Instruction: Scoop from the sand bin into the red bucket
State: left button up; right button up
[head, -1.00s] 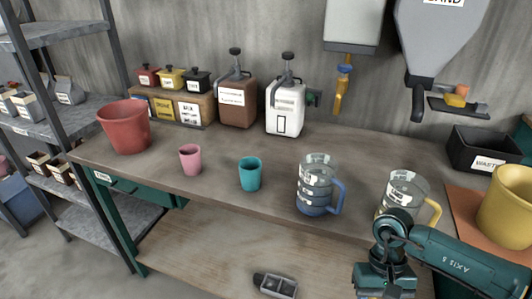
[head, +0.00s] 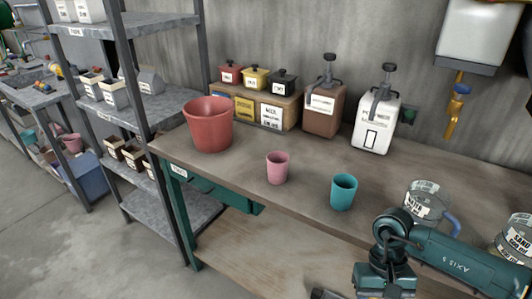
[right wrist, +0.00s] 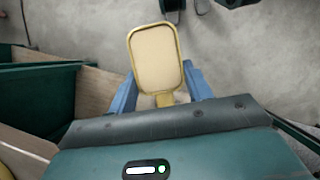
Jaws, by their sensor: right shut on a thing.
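The red bucket (head: 207,128) stands upright at the left end of the workbench in the head view, its inside mostly hidden. In the right wrist view my right gripper (right wrist: 161,92) is shut on the handle of a yellow scoop (right wrist: 156,95). The scoop's bowl holds a flat, pale beige fill that looks like sand. In the head view my right arm is at the lower right, well apart from the bucket; its gripper and the scoop are not seen there. My left gripper is in neither view. The sand bin is not in view now.
A pink cup (head: 277,168) and a teal cup (head: 343,192) stand right of the bucket. A clear jug (head: 428,203) and a jug labelled SAND (head: 514,238) are near my arm. Dispensers (head: 377,122) and small lidded boxes line the back. A shelf rack (head: 150,110) stands left.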

aim_at(209, 119)
jog(key=i+j, duration=0.15)
jog(key=j, duration=0.2)
jog(key=i+j+u, duration=0.1)
jog(key=j, duration=0.3)
jog(key=i+j+u, duration=0.1)
jog(key=j, duration=0.25)
jog(key=i+j, duration=0.3)
